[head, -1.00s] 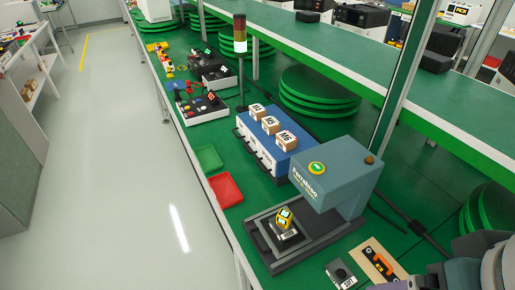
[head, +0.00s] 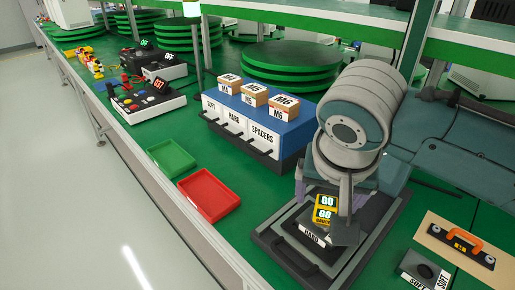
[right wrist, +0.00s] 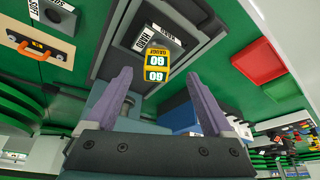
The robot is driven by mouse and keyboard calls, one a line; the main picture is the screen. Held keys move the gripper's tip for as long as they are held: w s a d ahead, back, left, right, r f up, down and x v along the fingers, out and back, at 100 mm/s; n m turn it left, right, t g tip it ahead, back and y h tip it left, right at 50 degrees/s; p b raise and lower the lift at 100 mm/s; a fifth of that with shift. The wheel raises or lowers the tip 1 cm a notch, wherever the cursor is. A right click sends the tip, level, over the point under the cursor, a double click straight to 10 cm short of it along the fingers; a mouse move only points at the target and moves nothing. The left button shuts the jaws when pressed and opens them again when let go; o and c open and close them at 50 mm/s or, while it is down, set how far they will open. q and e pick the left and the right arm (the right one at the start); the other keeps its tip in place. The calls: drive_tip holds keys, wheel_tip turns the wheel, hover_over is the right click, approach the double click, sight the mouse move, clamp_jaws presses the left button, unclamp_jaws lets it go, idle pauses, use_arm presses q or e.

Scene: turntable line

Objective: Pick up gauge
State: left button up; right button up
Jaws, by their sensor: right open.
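The gauge (head: 325,207) is a small yellow block with lit "GO" displays. It sits on a dark block labelled HARD (head: 312,238), on the dark base plate of the press (head: 282,250). My right gripper (head: 323,198) is open at the gauge, one finger showing on each side of it in the head view. In the right wrist view the gauge (right wrist: 156,67) appears between and just beyond the open fingertips (right wrist: 158,76). I cannot tell whether the fingers reach around it. My right arm hides much of the press housing. My left gripper is not in view.
A red tray (head: 209,196) and a green tray (head: 171,159) lie along the bench edge. A blue drawer unit (head: 262,125) with small boxes on top stands behind. A SOFT block (head: 425,271) and a board with an orange handle (head: 462,242) lie right.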

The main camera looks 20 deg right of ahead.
sight(327, 204)
drive_tip(key=x, duration=0.2)
drive_tip(key=b+x, duration=0.1)
drive_tip(key=x, duration=0.1)
drive_tip(key=b+x, duration=0.1)
drive_tip(key=x, duration=0.1)
drive_tip(key=shift+w+d+f, duration=0.2)
drive_tip(key=shift+d, duration=0.3)
drive_tip(key=shift+c, duration=0.3)
clamp_jaws()
